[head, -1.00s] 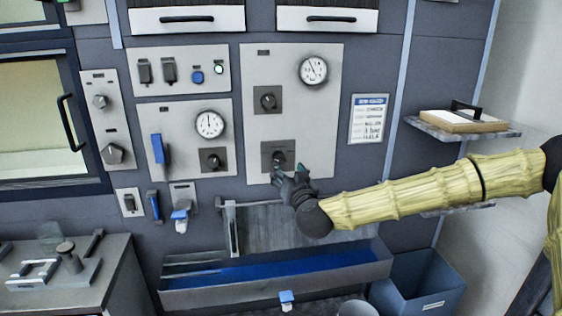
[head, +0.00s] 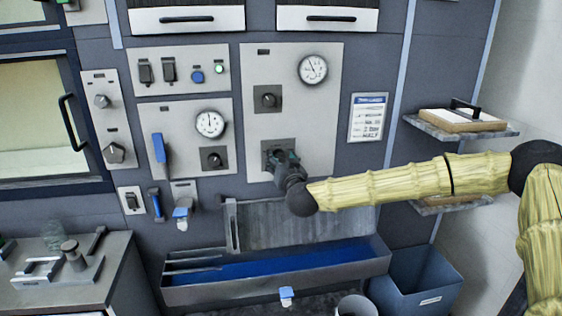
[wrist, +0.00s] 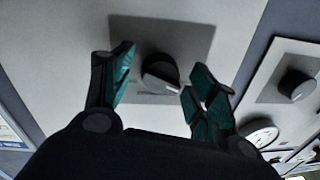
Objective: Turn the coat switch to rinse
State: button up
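In the head view, my gripper (head: 281,158) is at the lower rotary switch of the tall light panel (head: 325,110) and covers most of it. In the wrist view, my gripper (wrist: 164,74) is open, with one teal-lined finger on each side of the dark round knob (wrist: 160,73). The knob has a pale edge and sits on a dark square plate (wrist: 190,35). A gap shows between each finger and the knob. Labels are too small to read, so I cannot tell which switch is coat or its setting.
A similar knob (head: 267,98) and a gauge (head: 313,69) are above on the same panel. Another panel to the left has a gauge (head: 210,124), a knob (head: 213,158) and a blue lever (head: 159,148). An open trough with a blue inside (head: 290,270) is below my gripper.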

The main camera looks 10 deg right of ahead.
jog(key=c, duration=0.9)
jog(key=shift+o, duration=0.2)
